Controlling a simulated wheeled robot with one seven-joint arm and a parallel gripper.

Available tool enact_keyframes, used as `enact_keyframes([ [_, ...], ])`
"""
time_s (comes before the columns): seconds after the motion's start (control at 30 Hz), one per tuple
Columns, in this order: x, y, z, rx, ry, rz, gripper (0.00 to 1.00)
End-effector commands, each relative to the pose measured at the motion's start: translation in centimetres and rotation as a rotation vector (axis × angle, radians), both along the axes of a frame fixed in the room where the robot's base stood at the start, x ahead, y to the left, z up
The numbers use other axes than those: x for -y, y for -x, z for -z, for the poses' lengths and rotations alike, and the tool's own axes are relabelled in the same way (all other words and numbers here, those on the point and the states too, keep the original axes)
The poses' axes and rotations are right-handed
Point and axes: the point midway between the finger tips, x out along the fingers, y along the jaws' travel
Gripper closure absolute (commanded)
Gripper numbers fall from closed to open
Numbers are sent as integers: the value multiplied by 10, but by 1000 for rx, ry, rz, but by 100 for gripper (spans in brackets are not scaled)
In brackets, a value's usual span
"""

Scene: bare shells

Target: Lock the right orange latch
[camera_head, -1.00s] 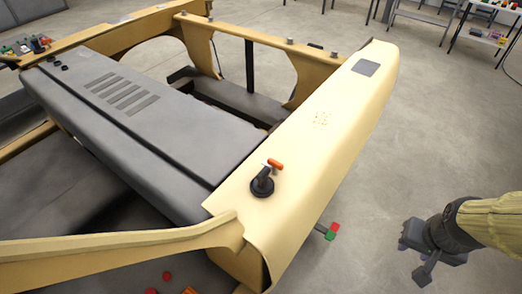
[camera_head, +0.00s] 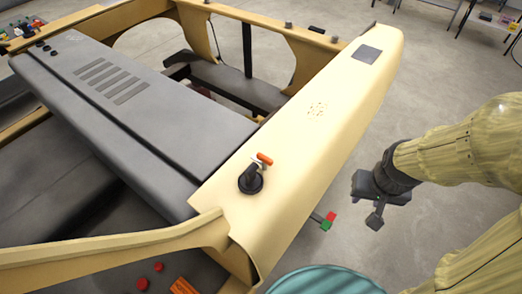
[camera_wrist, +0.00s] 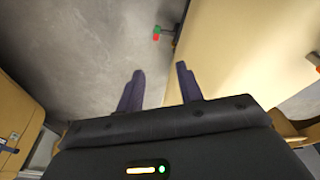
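An orange latch handle (camera_head: 264,159) with a white part sits by a round black mount (camera_head: 250,181) on top of the cream shell panel (camera_head: 300,140). A small orange piece (camera_wrist: 317,58), likely this handle, shows at the right edge of the wrist view. My gripper (camera_head: 366,200) is to the right of the panel, over the floor, apart from the latch. In the wrist view my gripper (camera_wrist: 160,71) has its two dark fingers spread, with nothing between them. The latch's exact locking state cannot be told.
A red and green block (camera_head: 329,221) on a thin rod sticks out from the panel's right side. A grey hood (camera_head: 150,120) lies left of the panel. Red buttons (camera_head: 143,284) are at the lower left. Bare floor (camera_head: 440,110) is open on the right.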

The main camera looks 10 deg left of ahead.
Motion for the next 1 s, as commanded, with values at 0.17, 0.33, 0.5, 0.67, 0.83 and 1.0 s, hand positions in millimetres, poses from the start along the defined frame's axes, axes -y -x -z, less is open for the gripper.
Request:
enact_keyframes([
  [0.17, 0, 0, 0, 0, 0, 1, 52],
  [0.33, -13, -13, -14, -12, -15, 18, 33],
  [0.5, -54, -44, -50, -58, -50, 84, 33],
  [0.67, -115, -70, -92, -121, -72, 176, 33],
  [0.83, -188, -81, -136, -182, -71, 275, 33],
  [1.0, -245, -77, -166, -218, -52, 357, 33],
])
